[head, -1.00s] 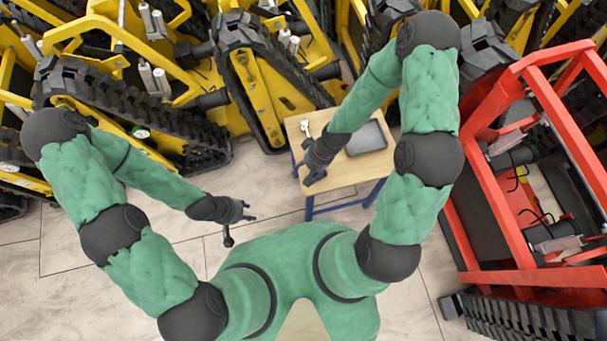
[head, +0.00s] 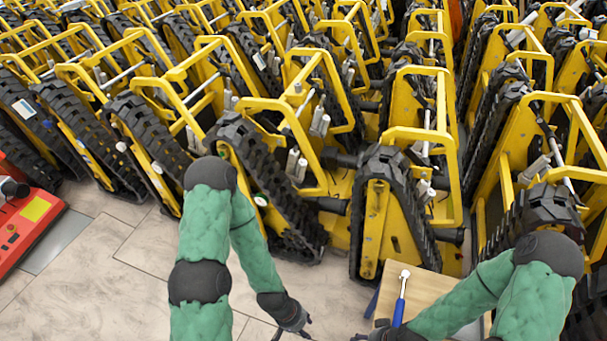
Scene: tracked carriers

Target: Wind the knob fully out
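No knob can be picked out with certainty. Small round parts show on the yellow tracked carriers, such as a green-centred disc (head: 262,199) on one carrier left of the middle and a pale disc (head: 157,167) on another. My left gripper (head: 304,328) hangs at the bottom edge, in front of that first carrier and apart from it. Its fingers are small and partly cut off. My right gripper (head: 362,336) is at the bottom edge by the table's left side, mostly out of frame. Whether either is open or shut is unclear.
A small wooden table (head: 430,286) bears a blue-handled tool (head: 400,305) and a grey tray (head: 470,331), partly hidden by my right arm. Yellow carriers (head: 375,225) stand in close rows ahead. A red machine (head: 22,235) is at the far left. Tiled floor (head: 120,260) is clear at lower left.

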